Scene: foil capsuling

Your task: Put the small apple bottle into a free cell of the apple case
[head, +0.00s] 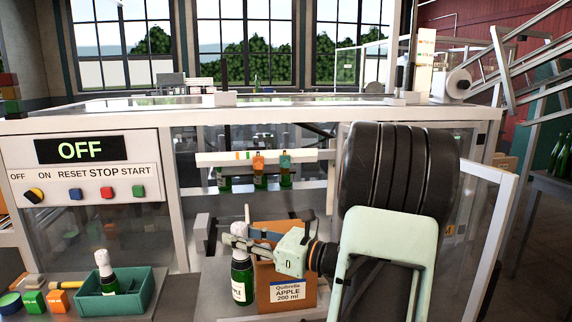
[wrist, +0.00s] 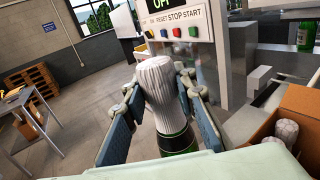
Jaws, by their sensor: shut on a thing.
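The small apple bottle (head: 242,280) is dark green with a white foil top and a pale label. My gripper (head: 238,236) is shut around its neck, and the bottle is upright just left of the apple case. I cannot tell whether its base touches the surface. In the wrist view the foil top (wrist: 160,82) stands between my two fingers.
A green tray (head: 140,300) holding another white-topped bottle (head: 106,270) is at the lower left, beside small coloured items. The control panel (head: 90,165) reads OFF. Several bottles stand inside the machine behind the case. An open clear door (head: 465,225) is at right.

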